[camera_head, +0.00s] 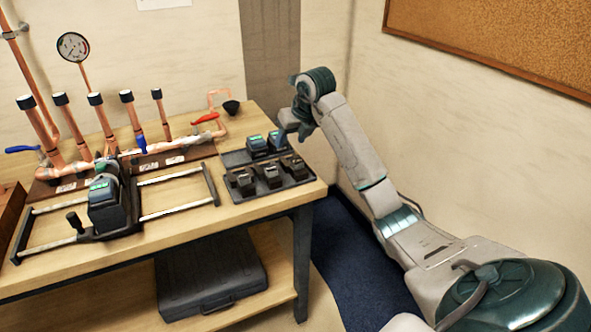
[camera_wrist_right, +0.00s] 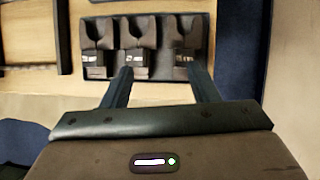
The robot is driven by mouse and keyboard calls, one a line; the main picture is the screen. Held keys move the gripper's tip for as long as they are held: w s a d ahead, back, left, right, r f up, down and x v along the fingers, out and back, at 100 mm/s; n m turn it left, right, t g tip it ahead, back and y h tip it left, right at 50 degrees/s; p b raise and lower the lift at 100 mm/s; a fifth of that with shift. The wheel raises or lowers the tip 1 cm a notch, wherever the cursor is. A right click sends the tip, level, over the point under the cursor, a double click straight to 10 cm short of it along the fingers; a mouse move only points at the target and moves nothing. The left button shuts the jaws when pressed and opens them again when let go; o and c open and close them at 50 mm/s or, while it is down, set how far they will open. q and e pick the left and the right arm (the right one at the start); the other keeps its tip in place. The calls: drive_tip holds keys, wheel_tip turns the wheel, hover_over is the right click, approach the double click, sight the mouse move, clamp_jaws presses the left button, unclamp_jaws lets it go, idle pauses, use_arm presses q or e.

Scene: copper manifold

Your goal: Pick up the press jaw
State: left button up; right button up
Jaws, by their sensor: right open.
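Three dark press jaws sit in a row of slots in a black tray (camera_head: 234,197) at the right end of the bench: a left jaw (camera_head: 243,182), a middle jaw (camera_head: 268,175) and a right jaw (camera_head: 295,166). In the right wrist view the jaws (camera_wrist_right: 95,45), (camera_wrist_right: 138,40) and (camera_wrist_right: 187,45) show with small labels too blurred to read. My right gripper (camera_wrist_right: 159,74) is open and empty. Its fingers point toward the tray, and their tips appear near the middle and right jaws in that view. In the head view its fingers are largely hidden. My left gripper is not in view.
Two teal-lit battery-like blocks (camera_head: 257,144) stand behind the jaws. A press tool (camera_head: 106,205) sits on a rail frame at left. Copper pipes with a gauge (camera_head: 73,47) rise behind it. A dark case (camera_head: 211,275) lies on the lower shelf. A wall stands at right.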

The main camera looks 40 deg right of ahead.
drive_tip(key=s+d+r+h, duration=0.1)
drive_tip(key=d, duration=0.2)
drive_tip(key=m+g+p, duration=0.1)
hover_over(295, 159)
drive_tip(key=s, duration=0.2)
wheel_tip(295, 159, down, 5)
drive_tip(key=shift+s+a+r, duration=0.1)
drive_tip(key=shift+s+a, duration=0.05)
drive_tip(key=p+x, duration=0.2)
drive_tip(key=x, duration=0.3)
drive_tip(key=shift+s, duration=0.1)
drive_tip(key=shift+f, duration=0.25)
drive_tip(key=shift+r, duration=0.1)
drive_tip(key=c, duration=1.1)
